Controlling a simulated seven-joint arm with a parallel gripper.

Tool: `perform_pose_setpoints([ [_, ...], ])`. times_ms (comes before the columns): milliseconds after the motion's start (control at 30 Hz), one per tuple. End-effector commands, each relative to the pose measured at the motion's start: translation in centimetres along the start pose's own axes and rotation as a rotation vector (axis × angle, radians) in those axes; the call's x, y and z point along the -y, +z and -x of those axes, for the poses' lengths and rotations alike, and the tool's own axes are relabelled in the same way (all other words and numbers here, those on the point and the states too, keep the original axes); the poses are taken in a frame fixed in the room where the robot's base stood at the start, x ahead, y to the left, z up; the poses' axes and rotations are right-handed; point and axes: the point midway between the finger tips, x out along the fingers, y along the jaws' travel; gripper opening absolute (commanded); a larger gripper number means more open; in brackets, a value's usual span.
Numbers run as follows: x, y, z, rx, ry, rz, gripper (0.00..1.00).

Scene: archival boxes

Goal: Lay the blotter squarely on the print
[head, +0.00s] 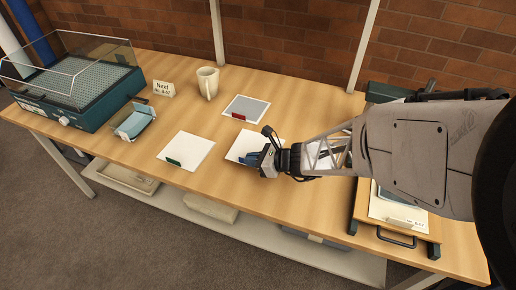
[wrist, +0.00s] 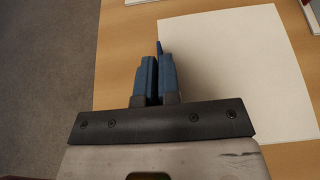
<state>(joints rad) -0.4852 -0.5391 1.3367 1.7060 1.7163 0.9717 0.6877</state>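My gripper (wrist: 158,58) points down at the left edge of a plain white sheet (head: 240,144), which also fills much of the wrist view (wrist: 235,75). The sheet looks flat on the table. A second white sheet with a green tab (head: 188,150) lies to its left. A grey-faced sheet with white border and red tab (head: 250,105) lies behind. I cannot tell for certain which is the blotter or the print; my arm partly covers the tray's sheet (head: 400,209).
A wooden tray (head: 425,247) with a black handle is at the right. A mug (head: 207,82), a "Next" card (head: 164,88), a light blue item in a stand (head: 134,122) and a clear-lidded teal box (head: 90,98) stand left. The table's front left is clear.

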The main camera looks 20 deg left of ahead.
Motion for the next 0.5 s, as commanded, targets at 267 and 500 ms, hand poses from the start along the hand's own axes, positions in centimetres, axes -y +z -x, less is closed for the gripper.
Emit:
perform_pose_setpoints([
  [267,1.34,0.25,-1.10,0.000,0.000,-0.001,0.00],
  [500,1.33,0.25,-1.09,0.000,0.000,-0.001,0.00],
])
